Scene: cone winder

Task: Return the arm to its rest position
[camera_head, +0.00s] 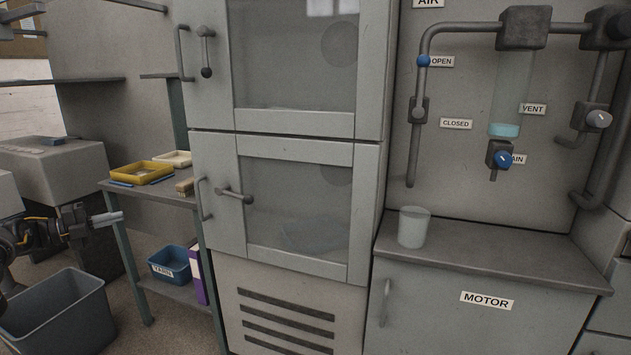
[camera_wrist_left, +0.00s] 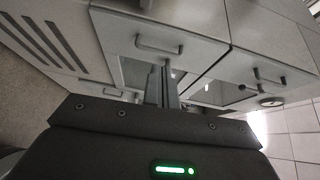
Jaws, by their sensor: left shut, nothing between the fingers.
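My left gripper (camera_head: 118,217) is at the left side of the head view, with its fingers shut and empty, pointing right. The dark wrist and part of my left arm (camera_head: 45,236) show behind it, over the floor side of the small side table. In the left wrist view the shut fingers (camera_wrist_left: 160,88) stick out from the dark gripper body, with grey cabinet fronts beyond them. My right gripper is not in view.
A grey bin (camera_head: 62,318) stands below the left arm. The side table (camera_head: 150,193) holds a yellow tray (camera_head: 141,173). A tall glass-doored cabinet (camera_head: 270,190) fills the middle. A beaker (camera_head: 413,228) stands on the counter (camera_head: 485,257) at right.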

